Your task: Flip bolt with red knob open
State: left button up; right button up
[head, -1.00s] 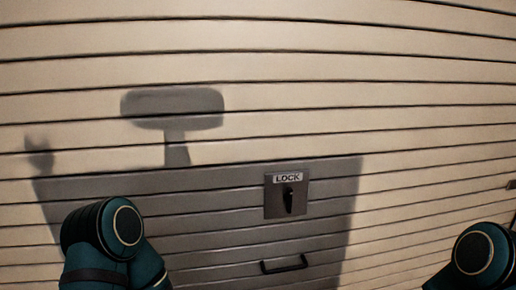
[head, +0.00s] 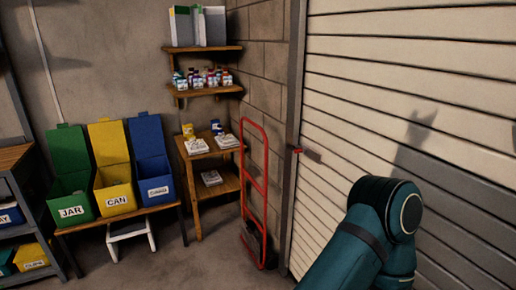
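A small bolt with a red knob (head: 298,151) sits at the left edge of the pale slatted roller door (head: 420,75), by the grey door frame (head: 290,190). A short dark bar or plate (head: 313,156) shows just right of the knob on the slats. It is too small to tell which way the bolt lies. Neither gripper shows in this view.
A red hand truck (head: 264,185) leans by the wall just left of the frame. Left of it stand a small wooden shelf table (head: 217,147), open green (head: 70,190), yellow (head: 114,181) and blue bins (head: 151,168), and a step stool (head: 130,228). The floor in front (head: 205,262) is clear.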

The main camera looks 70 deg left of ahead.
aim_at(299, 149)
jog(key=j+u, duration=0.15)
jog(key=u, duration=1.75)
